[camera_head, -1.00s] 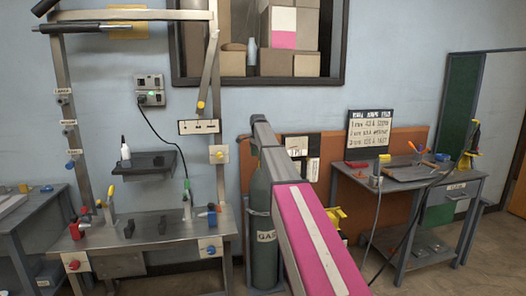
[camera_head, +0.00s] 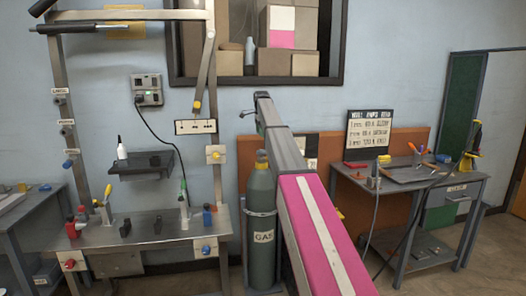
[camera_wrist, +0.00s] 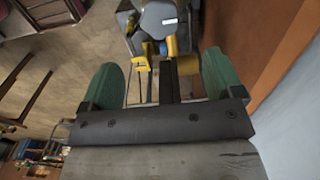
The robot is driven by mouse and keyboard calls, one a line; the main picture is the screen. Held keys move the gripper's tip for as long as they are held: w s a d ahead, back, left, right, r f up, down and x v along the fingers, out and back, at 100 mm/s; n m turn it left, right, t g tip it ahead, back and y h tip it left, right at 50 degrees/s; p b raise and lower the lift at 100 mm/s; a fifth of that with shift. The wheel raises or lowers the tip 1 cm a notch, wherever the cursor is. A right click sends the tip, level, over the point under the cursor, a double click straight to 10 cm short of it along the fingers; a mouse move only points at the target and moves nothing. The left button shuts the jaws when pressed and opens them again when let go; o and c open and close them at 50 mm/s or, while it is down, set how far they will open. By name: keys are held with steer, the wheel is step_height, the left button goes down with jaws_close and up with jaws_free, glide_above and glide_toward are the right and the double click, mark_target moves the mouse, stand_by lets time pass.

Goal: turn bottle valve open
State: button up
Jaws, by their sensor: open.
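The green gas bottle (camera_head: 261,210), labelled GAS, stands upright left of my arm in the head view. Its small yellowish top (camera_head: 261,156), where the valve sits, shows just left of my arm, but the valve's details are too small to tell. The far end of my arm appears above and beyond the bottle top. In the wrist view my gripper (camera_wrist: 160,82) is open, with green fingers spread left and right. I see no bottle or valve clearly between them. In the head view the fingers are mostly hidden.
A metal workbench (camera_head: 150,232) with clamps and a frame stands left of the bottle. A second bench (camera_head: 440,190) with tools and a hanging cable stands right. An orange-brown panel (camera_head: 405,142) and the wall are behind. Yellow and grey parts (camera_wrist: 150,35) show ahead in the wrist view.

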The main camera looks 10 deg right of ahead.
mark_target(261, 150)
step_height(261, 150, down, 10)
steer(key=shift+f, duration=0.1)
steer(key=c, duration=0.9)
